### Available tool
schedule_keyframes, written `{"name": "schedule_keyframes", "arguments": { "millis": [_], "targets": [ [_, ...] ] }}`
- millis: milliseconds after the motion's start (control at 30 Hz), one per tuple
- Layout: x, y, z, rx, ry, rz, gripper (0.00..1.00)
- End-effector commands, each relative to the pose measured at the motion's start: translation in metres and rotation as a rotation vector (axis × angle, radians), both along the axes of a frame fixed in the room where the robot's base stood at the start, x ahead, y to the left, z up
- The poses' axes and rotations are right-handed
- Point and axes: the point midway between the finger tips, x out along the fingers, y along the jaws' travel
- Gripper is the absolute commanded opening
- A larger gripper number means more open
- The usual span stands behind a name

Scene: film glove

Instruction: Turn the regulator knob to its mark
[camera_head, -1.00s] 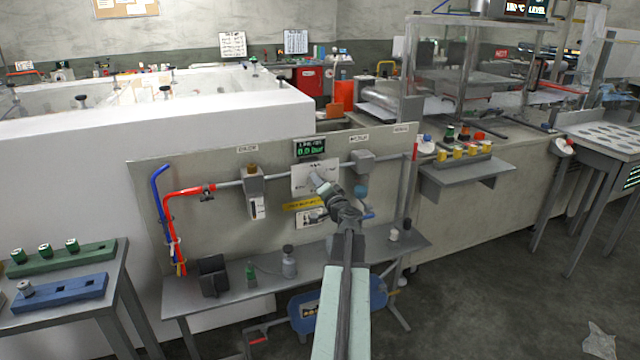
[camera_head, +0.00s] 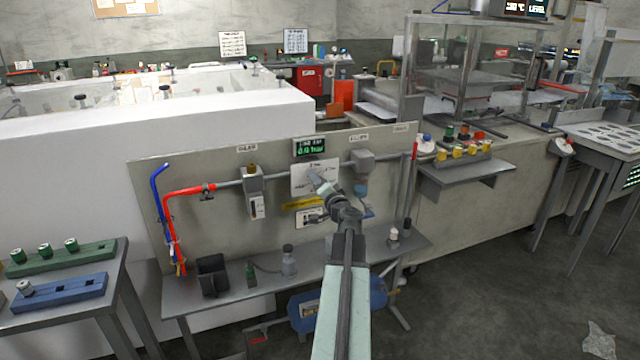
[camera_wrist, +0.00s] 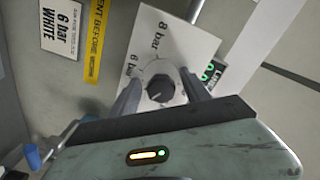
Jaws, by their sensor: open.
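The regulator knob (camera_wrist: 160,88) is a dark round knob on a white dial plate (camera_wrist: 178,45) marked "8 bar" and "6 bar" in the wrist view. My gripper (camera_wrist: 160,92) is open, with one finger on each side of the knob. I cannot tell whether the fingers touch it. In the head view my gripper (camera_head: 318,182) is in front of the white dial plate (camera_head: 314,170) on the grey panel, and the knob is hidden there. A green-lit display (camera_head: 311,146) sits above the plate; its digits are too blurred to read.
A white card (camera_wrist: 62,25) reads "6 bar WHITE" beside a yellow warning strip (camera_wrist: 97,40). A red hose (camera_head: 185,191) and grey pipe fittings run along the panel. A shelf (camera_head: 225,305) below holds a black box and bottles. Open floor lies at the right.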

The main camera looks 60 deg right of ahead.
Motion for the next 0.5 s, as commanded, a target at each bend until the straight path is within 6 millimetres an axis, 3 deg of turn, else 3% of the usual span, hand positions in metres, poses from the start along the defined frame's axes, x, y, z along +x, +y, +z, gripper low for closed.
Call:
{"name": "schedule_keyframes", "arguments": {
  "millis": [500],
  "targets": [
    [-0.063, 0.046, 0.000, -0.001, 0.001, -0.001, 0.55]
  ]
}}
